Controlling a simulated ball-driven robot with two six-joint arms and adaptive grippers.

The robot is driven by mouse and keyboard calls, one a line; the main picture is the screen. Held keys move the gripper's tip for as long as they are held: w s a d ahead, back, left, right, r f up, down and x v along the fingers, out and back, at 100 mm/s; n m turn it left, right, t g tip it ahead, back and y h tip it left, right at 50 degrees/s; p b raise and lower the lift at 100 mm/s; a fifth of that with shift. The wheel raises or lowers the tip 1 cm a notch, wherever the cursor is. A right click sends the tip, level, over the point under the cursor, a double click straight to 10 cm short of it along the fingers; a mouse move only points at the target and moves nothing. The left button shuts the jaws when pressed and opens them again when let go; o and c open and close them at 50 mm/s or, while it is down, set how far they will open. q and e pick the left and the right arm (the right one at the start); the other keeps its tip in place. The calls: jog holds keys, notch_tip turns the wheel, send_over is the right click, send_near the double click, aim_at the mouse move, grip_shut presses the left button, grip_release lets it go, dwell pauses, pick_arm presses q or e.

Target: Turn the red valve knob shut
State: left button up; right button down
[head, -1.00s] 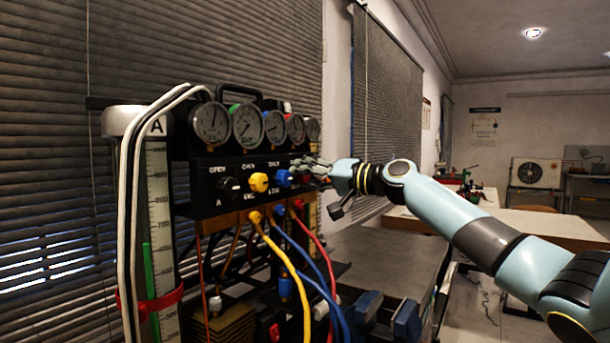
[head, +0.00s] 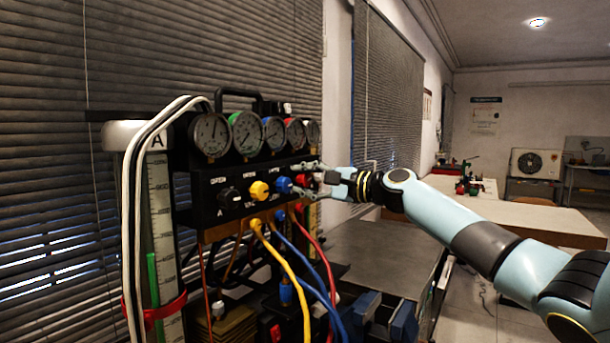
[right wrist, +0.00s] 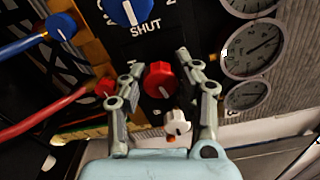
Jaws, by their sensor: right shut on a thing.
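The red valve knob (head: 302,181) is on the black panel, just right of the blue knob (head: 283,185). In the right wrist view the red knob (right wrist: 160,80) lies between my two fingers, its white pointer line facing the lower right. My right gripper (right wrist: 158,62) is shut on the red knob, one finger on either side. In the head view my right gripper (head: 301,179) reaches the panel from the right, one finger above the knob and one below. The lettering by the red knob is hidden or too small to read. My left gripper is out of view.
A yellow knob (head: 260,191) and a black knob (head: 230,199) are farther left. Several gauges (head: 247,132) stand above. Yellow, blue and red hoses (head: 313,243) hang below the panel. A white knob (right wrist: 178,122) is close to my gripper.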

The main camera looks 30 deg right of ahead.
jog(key=shift+m+p, duration=0.5)
jog(key=shift+m, duration=0.6)
jog(key=c, duration=0.9)
grip_release()
jog(key=shift+d, duration=0.1)
jog(key=shift+c, duration=0.2)
jog(key=shift+s+f, duration=0.1)
jog(key=shift+s, duration=0.05)
jog(key=v, duration=1.1)
jog(key=shift+s, duration=0.35)
